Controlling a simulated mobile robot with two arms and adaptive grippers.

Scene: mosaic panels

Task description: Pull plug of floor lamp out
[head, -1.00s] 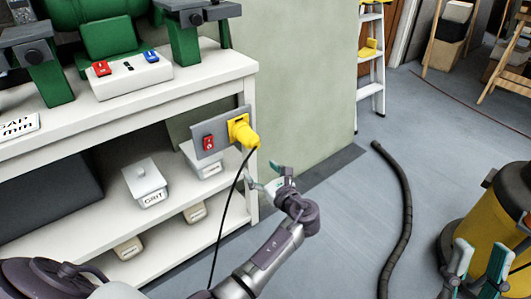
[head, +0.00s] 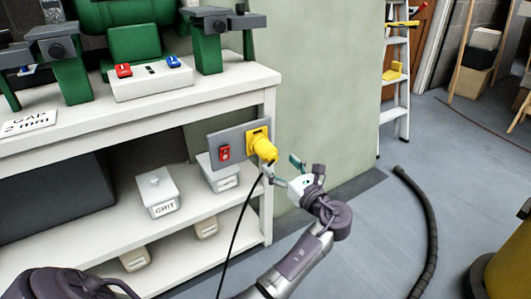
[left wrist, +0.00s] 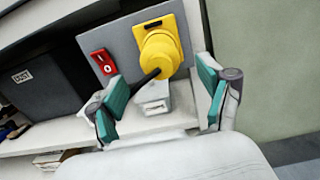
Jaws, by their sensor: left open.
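A yellow plug (head: 264,148) sits in a yellow socket on a grey panel (head: 231,152) at the front of the white bench. A black cable hangs down from it. In the left wrist view the plug (left wrist: 160,52) is ahead of the fingers, with its cable end between and beyond them. My left gripper (head: 283,167) is open, just below and right of the plug, and its fingers (left wrist: 160,98) stand apart and empty. I cannot tell whether a finger touches the cable. My right gripper does not show in the current views. No floor lamp is recognisable.
A red switch (head: 224,153) is left of the socket. The white bench (head: 150,108) carries a green machine (head: 135,45), with lidded boxes such as the GRIT box (head: 157,195) below. A dark hose (head: 420,220) lies on the floor at right.

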